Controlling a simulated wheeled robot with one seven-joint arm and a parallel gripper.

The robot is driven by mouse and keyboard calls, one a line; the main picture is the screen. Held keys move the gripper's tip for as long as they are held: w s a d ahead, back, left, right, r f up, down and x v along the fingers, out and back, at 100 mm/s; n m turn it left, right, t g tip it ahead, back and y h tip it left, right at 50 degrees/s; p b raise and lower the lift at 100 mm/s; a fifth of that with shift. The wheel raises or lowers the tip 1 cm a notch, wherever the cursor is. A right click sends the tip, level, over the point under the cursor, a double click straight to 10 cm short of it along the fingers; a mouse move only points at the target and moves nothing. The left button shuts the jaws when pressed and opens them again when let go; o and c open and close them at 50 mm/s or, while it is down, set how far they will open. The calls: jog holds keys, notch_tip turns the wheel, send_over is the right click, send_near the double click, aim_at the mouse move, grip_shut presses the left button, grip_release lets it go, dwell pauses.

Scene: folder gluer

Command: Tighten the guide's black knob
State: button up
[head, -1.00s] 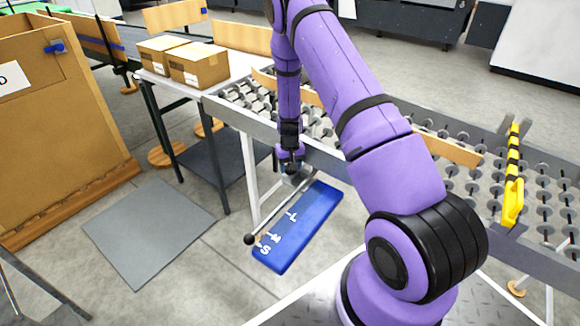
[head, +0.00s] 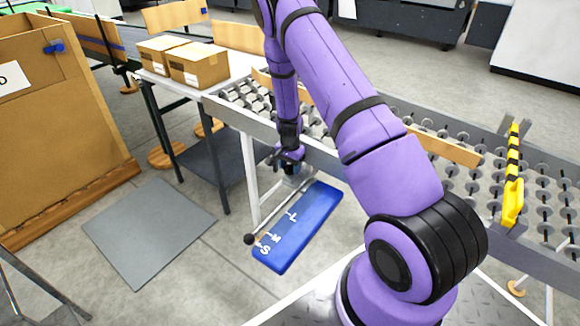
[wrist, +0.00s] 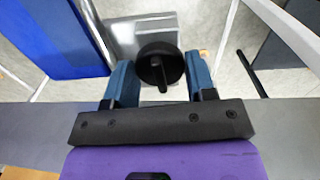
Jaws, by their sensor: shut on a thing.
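The black knob (wrist: 151,62) is round with a raised bar across its face. In the wrist view it sits between the two blue-grey fingers of my gripper (wrist: 160,72), which is shut on it. A grey metal block (wrist: 140,30) is behind the knob. In the head view my gripper (head: 290,164) is low beside the roller conveyor's near side, above the top end of a metal rod (head: 283,210) with a black ball end. A blue plate (head: 320,212) marked S, M and L lies beside the rod.
The roller conveyor (head: 468,190) runs behind my arm, with a yellow and black handle (head: 513,180) at right. Cartons (head: 198,66) stand on a table at upper left. A large cardboard box (head: 60,150) stands at left. A grey mat (head: 150,232) lies on open floor.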

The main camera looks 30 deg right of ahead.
aim_at(290, 166)
jog(key=shift+m, duration=0.6)
jog(key=o, duration=0.9)
notch_tip(290, 166, up, 11)
jog(key=shift+f, duration=0.1)
dwell(0.5)
